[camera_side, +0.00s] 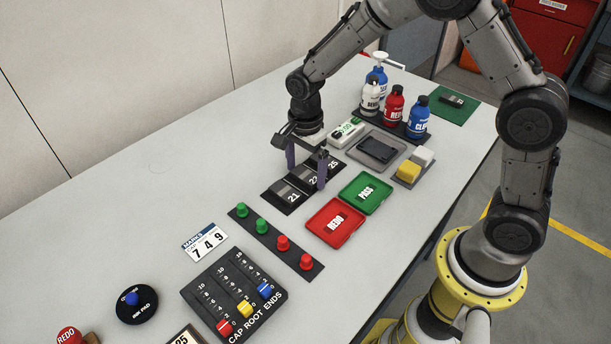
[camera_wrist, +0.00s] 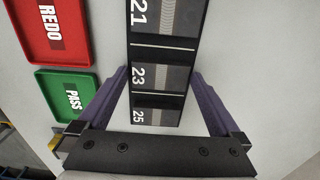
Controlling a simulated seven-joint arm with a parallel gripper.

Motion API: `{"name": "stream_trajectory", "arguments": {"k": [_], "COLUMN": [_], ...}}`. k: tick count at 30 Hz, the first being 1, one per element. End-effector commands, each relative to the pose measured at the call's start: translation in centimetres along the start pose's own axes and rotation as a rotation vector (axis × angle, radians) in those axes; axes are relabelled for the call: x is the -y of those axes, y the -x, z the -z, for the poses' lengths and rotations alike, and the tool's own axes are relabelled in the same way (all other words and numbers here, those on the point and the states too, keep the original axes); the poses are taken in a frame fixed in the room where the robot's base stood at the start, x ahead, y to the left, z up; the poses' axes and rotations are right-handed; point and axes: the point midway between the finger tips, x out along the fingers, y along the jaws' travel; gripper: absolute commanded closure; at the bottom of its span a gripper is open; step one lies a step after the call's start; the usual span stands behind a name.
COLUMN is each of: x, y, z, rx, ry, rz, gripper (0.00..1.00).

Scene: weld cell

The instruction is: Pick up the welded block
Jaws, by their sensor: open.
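A black strip (camera_side: 272,195) with places numbered 21, 23 and 25 lies on the table below my gripper (camera_side: 306,177). Each place holds a grey metal piece; in the wrist view, the piece at 21 (camera_wrist: 167,17) shows a ribbed weld bead. The pieces at 23 (camera_wrist: 165,76) and 25 (camera_wrist: 160,108) look smoother. My gripper is open and empty, its purple fingers on either side of the strip near 23 and 25. A dark block (camera_side: 377,150) lies on a grey tray (camera_side: 354,159); another dark piece (camera_side: 452,99) lies on a green mat. I cannot tell which one is the welded block.
A green PASS tray (camera_side: 380,198) and red REDO tray (camera_side: 318,226) lie beside the strip. Several bottles (camera_side: 393,106) stand behind. A button row (camera_side: 273,238) and slider panel (camera_side: 215,299) are in front. The table's left side (camera_side: 150,190) is clear.

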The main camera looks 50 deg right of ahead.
Motion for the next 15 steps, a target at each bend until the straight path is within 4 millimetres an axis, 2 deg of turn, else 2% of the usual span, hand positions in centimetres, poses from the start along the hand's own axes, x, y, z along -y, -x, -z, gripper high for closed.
{"name": "stream_trajectory", "arguments": {"k": [1, 2, 15], "x": [0.0, 0.0, 0.02], "y": [0.02, 0.02, 0.08], "z": [0.0, 0.0, -0.01], "rx": [0.0, 0.0, 0.0], "ry": [0.0, 0.0, 0.0], "rz": [0.0, 0.0, 0.001], "gripper": [0.0, 0.05, 0.85]}}
